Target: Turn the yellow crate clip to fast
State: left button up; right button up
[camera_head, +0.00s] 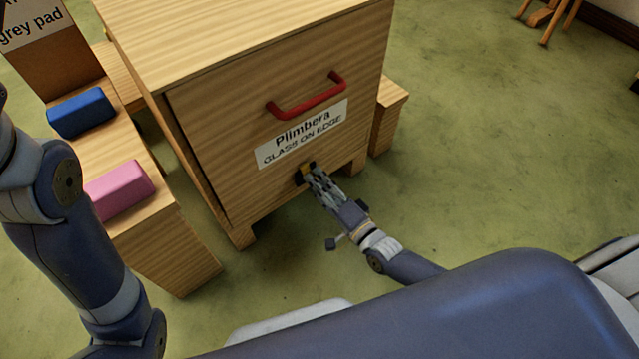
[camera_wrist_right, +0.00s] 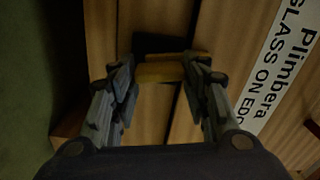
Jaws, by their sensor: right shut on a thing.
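The wooden crate (camera_head: 215,130) stands in the middle of the head view, with a red handle and a label reading "Plimbera GLASS ON EDGE". The yellow clip (camera_head: 307,169) sits low on its front face, below the label, on a dark mount. My right gripper (camera_head: 311,176) is at the clip and partly hides it. In the right wrist view the yellow clip (camera_wrist_right: 160,72) lies between the two fingers of the right gripper (camera_wrist_right: 158,85), which are closed on it. My left arm shows at the left of the head view, but its gripper is out of view.
A wooden bench (camera_head: 165,240) left of the crate holds a blue block (camera_head: 81,112) and a pink block (camera_head: 119,190). A sign reading "grey pad" (camera_head: 32,22) stands at the upper left. A wooden block (camera_head: 388,115) is right of the crate. Green floor (camera_head: 500,150) is clear to the right.

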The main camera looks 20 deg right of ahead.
jog(key=shift+f+m, duration=0.1)
jog(key=shift+m, duration=1)
jog(key=o, duration=1.1)
jog(key=shift+c, duration=0.2)
jog(key=v, duration=1.2)
